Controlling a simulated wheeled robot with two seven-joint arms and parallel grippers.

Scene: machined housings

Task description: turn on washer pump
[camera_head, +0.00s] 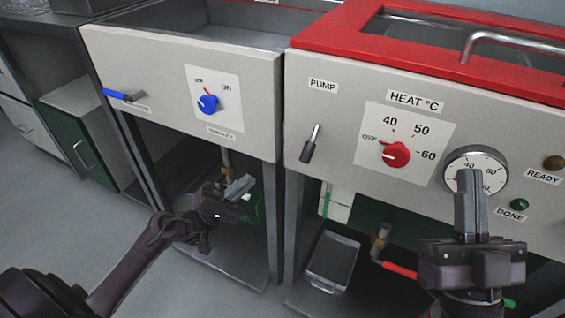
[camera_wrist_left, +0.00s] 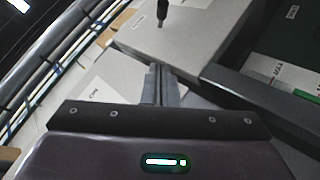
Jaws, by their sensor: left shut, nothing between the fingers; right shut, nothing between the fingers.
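The washer panel (camera_head: 345,185) is the light front on the right, under a red top. Its pump switch (camera_head: 311,144) is a metal and black lever below the PUMP label (camera_head: 323,85), tilted with its metal end up and to the right. A dark lever (camera_wrist_left: 162,14) shows at the top of the left wrist view. My left gripper (camera_head: 242,186) is shut and empty, below the left panel and apart from the switch. It also shows in the left wrist view (camera_wrist_left: 161,70). My right gripper (camera_head: 468,178) is shut and empty, in front of the gauge and covering part of it.
The red heat knob (camera_head: 395,154) points at OFF, beside the gauge (camera_head: 476,160). The left panel has a blue knob (camera_head: 208,104) and a blue lever (camera_head: 124,96). A metal tray (camera_head: 333,258) sits below. Floor (camera_head: 40,200) at the left is clear.

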